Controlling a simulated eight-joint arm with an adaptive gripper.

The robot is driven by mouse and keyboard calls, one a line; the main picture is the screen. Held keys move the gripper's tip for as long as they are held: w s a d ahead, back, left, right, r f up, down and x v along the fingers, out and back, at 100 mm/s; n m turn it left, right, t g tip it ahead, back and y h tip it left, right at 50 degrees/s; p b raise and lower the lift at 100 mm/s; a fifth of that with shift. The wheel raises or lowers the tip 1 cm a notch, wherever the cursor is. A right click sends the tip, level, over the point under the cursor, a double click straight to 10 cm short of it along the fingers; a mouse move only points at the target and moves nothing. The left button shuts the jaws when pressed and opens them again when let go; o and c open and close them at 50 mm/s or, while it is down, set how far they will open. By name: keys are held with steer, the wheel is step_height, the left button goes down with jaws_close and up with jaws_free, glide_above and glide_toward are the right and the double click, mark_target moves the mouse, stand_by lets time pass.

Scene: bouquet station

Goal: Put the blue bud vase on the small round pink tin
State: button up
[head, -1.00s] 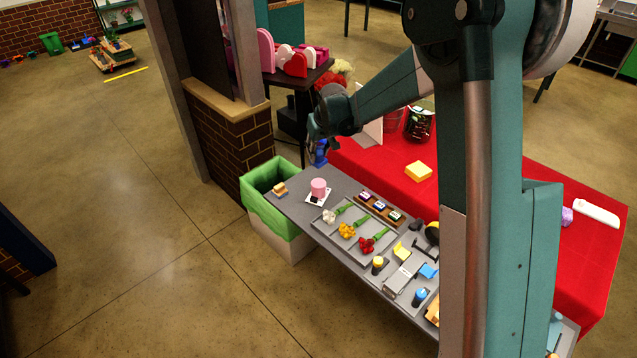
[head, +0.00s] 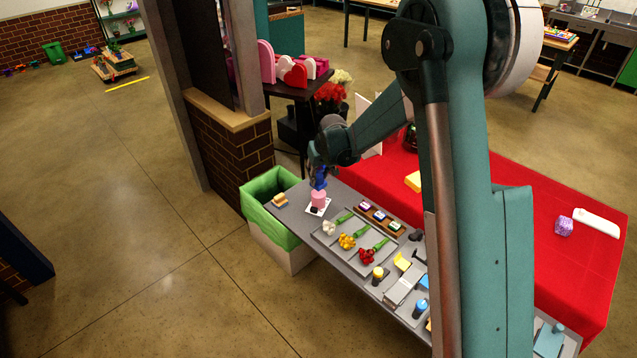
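The blue bud vase (head: 320,184) hangs below my gripper (head: 317,172), which looks shut on it, though the fingers are small and dark here. The vase is right over the small round pink tin (head: 318,200). The vase's lower end is at the tin's top in the picture; I cannot tell whether it touches. The tin stands on a white square card (head: 311,210) near the far left end of the grey table.
A red-covered table (head: 520,210) lies behind.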

mark_target(319, 182)
steer(key=shift+f, duration=0.1)
steer(key=shift+f, duration=1.75)
steer(key=shift+f, duration=0.2)
steer(key=o, duration=1.1)
steer(key=shift+r, duration=0.25)
steer(key=shift+v, duration=5.95)
